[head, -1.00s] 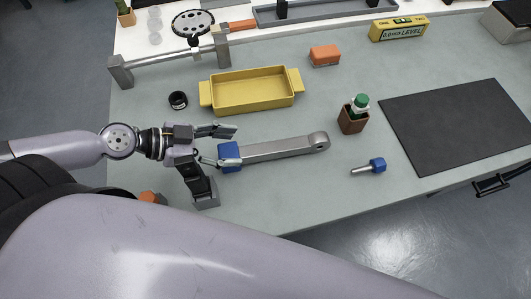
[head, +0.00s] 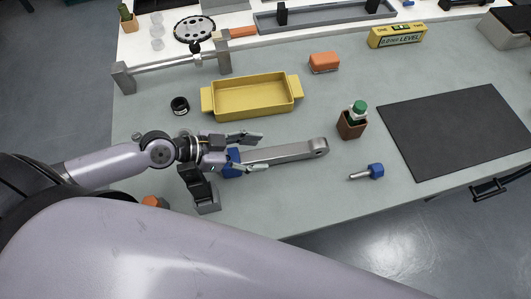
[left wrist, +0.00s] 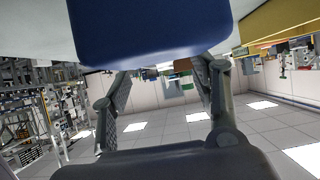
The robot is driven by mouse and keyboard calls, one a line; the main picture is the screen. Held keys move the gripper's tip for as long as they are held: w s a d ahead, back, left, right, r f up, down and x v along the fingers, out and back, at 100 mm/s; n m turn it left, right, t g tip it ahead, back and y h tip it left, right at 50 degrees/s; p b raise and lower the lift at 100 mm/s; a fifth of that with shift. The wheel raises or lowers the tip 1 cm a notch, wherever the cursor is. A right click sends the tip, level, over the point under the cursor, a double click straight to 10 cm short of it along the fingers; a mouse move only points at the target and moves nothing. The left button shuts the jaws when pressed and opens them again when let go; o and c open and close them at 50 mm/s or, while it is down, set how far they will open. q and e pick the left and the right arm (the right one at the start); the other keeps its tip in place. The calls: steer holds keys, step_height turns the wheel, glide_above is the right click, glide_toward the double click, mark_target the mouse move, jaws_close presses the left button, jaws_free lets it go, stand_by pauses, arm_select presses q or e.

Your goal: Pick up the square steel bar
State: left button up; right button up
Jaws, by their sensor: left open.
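A grey steel bar (head: 290,151) lies on the bench in the head view. Its right end is a rounded eye, and its left end carries a blue block (head: 234,157). My left gripper (head: 256,153) is open, with one finger on each side of the bar near the blue block. I cannot tell whether the fingers touch it. In the left wrist view the blue block (left wrist: 145,30) fills the top, close to the open left gripper (left wrist: 162,88). My right gripper is not in view.
A yellow tray (head: 222,109) lies behind the gripper. A black ring (head: 180,106) is left of the tray. A grey holder (head: 205,198) stands below the gripper.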

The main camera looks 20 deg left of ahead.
mark_target(273, 152)
arm_select(q)
steer(key=shift+w+d, duration=0.2)
steer(key=shift+d, duration=0.05)
steer(key=p+x, duration=0.2)
steer(key=x, duration=0.2)
steer(key=shift+w+a, duration=0.1)
steer(key=shift+w, duration=0.05)
steer(key=shift+w+f, duration=0.1)
steer(key=shift+f, duration=0.1)
jaws_close()
stand_by(0.4)
steer(key=shift+r, duration=0.1)
stand_by(0.4)
